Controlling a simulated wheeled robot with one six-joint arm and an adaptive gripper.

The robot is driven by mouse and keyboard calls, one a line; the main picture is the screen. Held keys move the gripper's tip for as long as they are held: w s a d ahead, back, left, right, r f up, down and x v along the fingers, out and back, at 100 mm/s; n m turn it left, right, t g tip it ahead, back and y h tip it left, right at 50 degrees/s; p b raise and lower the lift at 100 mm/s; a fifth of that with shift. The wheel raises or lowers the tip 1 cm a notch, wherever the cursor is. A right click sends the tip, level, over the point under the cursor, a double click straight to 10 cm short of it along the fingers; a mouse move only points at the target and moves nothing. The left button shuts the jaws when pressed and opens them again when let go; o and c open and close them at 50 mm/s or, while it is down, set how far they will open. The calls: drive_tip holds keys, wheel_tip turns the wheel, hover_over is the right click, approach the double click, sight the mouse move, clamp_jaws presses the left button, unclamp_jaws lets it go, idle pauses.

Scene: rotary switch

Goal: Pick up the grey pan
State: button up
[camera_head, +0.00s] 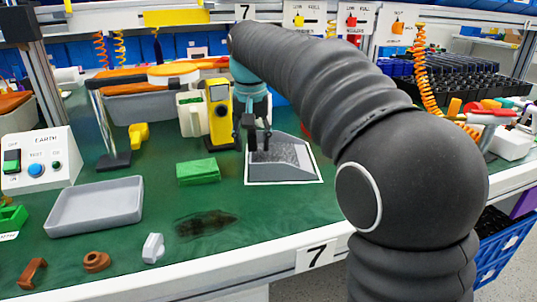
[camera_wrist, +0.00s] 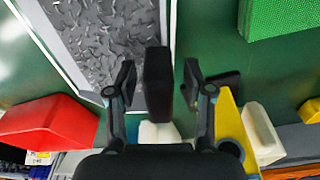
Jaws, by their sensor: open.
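The grey pan (camera_head: 300,178) lies on the green bench top near the middle of the head view, a flat scoop with a pale rim and dark grey flecked inside. It also shows at the upper left of the wrist view (camera_wrist: 60,48). My gripper (camera_head: 258,140) is at the pan's back end, pointing down. In the wrist view my gripper (camera_wrist: 160,85) has its fingers apart, with a dark upright block (camera_wrist: 158,80) between them, which looks like the pan's handle. Gaps show on both sides of the block. My arm hides part of the bench to the right.
A yellow device (camera_head: 220,115) stands close left of my gripper. A green block (camera_head: 198,171) lies left of the pan, and a light grey tray (camera_head: 62,226) lies farther left. A red block (camera_wrist: 48,122) is near the gripper. Bare bench lies in front of the pan.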

drive_tip(key=shift+f, duration=0.3)
clamp_jaws()
drive_tip(key=shift+r, duration=0.2)
